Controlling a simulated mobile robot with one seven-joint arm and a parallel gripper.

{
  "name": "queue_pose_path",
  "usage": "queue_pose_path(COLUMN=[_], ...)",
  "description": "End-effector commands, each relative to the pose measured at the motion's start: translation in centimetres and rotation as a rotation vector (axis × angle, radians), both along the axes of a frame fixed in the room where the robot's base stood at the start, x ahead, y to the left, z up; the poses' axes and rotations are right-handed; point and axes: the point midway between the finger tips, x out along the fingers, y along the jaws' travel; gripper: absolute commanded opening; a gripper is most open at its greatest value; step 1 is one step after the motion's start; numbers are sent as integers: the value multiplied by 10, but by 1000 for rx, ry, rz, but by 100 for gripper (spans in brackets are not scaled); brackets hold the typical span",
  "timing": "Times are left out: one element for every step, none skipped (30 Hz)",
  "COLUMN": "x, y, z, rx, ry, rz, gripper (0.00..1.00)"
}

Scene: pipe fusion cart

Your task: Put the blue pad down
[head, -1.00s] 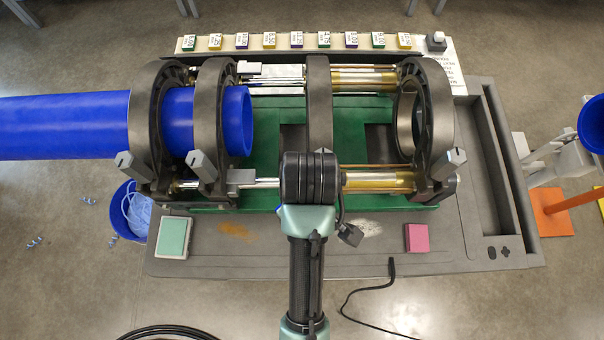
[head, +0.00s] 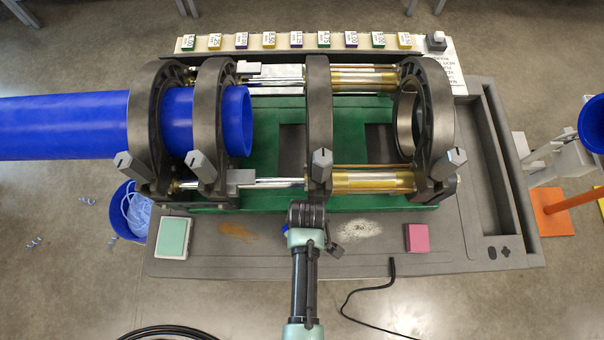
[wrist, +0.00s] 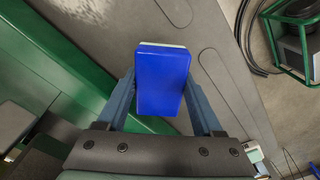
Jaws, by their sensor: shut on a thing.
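The blue pad (wrist: 162,82) is between the two fingers of my gripper (wrist: 163,98) in the wrist view. It has a blue face and a pale strip along its far edge. In the head view my gripper (head: 306,216) is over the front strip of the cart (head: 440,262), just in front of the middle clamp. Only a small blue bit (head: 285,230) shows beside it there. My wrist hides the rest of the pad. I cannot tell whether the pad touches the cart surface.
A green pad (head: 174,237) lies at the strip's left, a pink pad (head: 417,238) at its right. A brown stain (head: 238,232) and pale powder (head: 360,229) flank my gripper. A black cable (head: 391,268) hangs over the front edge.

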Motion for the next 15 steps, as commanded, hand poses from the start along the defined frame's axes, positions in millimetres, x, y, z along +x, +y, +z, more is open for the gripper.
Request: queue_pose_path(x=[1, 1, 1, 1, 1, 1, 1, 1, 1, 1, 1, 1, 1, 1, 1], y=[0, 0, 0, 0, 0, 0, 0, 0, 0, 0, 0, 0, 0, 0, 0], z=[-7, -11, -15, -17, -19, -20, -21, -21, -21, -21, -21, -21, -21, -21, -22], rx=[1, 1, 0, 0, 0, 0, 0, 0, 1, 1, 1, 0, 0, 0, 0], ry=[1, 1, 0, 0, 0, -1, -1, -1, -2, -2, -2, -1, -1, -1, -1], rz=[0, 0, 0, 0, 0, 0, 0, 0, 0, 0, 0, 0, 0, 0, 0], gripper=[7, 7, 7, 7, 7, 7, 7, 7, 7, 7, 7, 7, 7, 7, 7])
